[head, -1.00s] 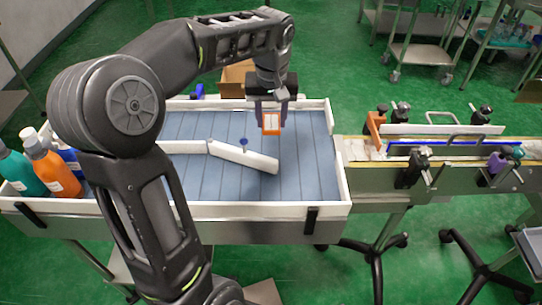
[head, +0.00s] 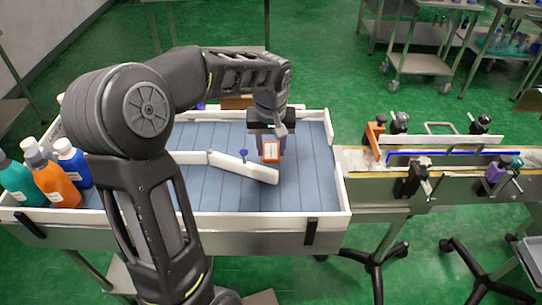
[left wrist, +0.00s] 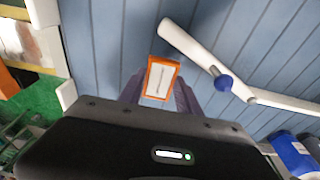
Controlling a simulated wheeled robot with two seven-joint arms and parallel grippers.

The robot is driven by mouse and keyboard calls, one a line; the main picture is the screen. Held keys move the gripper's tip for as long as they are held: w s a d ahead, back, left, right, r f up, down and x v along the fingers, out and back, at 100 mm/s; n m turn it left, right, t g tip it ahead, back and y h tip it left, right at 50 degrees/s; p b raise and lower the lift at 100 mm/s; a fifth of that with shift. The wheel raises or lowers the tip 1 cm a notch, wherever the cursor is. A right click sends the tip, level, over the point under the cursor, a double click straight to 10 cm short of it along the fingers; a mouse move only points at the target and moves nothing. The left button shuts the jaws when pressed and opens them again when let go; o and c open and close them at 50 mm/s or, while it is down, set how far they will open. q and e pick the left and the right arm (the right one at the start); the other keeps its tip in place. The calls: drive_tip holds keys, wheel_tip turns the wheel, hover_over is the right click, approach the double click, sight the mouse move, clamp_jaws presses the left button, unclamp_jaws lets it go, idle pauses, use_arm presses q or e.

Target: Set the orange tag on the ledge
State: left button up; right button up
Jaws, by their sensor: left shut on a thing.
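The orange tag (head: 270,151) is a small upright-looking block with an orange border and a white label. My left gripper (head: 271,146) is shut on it, above the blue slatted table. In the left wrist view the tag (left wrist: 162,79) sits between the two purple-grey fingers (left wrist: 158,93), label facing the camera. In the head view it is just behind the end of the white angled guide rail (head: 245,170); I cannot tell its height above the slats. No separate ledge is clearly identifiable; the table has a raised white rim (head: 330,140). My right gripper is out of view.
Orange (head: 55,185), teal (head: 18,182) and blue (head: 72,163) bottles stand at the table's left end. A conveyor (head: 440,180) with clamps and rails adjoins on the right. The slats right of the tag are clear.

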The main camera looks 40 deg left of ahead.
sight(271, 153)
use_arm(q)
drive_tip(key=shift+f, duration=1.8)
drive_tip(key=shift+f, duration=0.2)
drive_tip(key=o, duration=1.3)
drive_tip(key=shift+o, duration=0.2)
drive_tip(key=shift+r, duration=0.15)
wheel_tip(271, 153, up, 12)
drive_tip(key=s+d, duration=0.1)
drive_tip(key=shift+s, duration=0.25)
drive_tip(key=shift+c, duration=0.4)
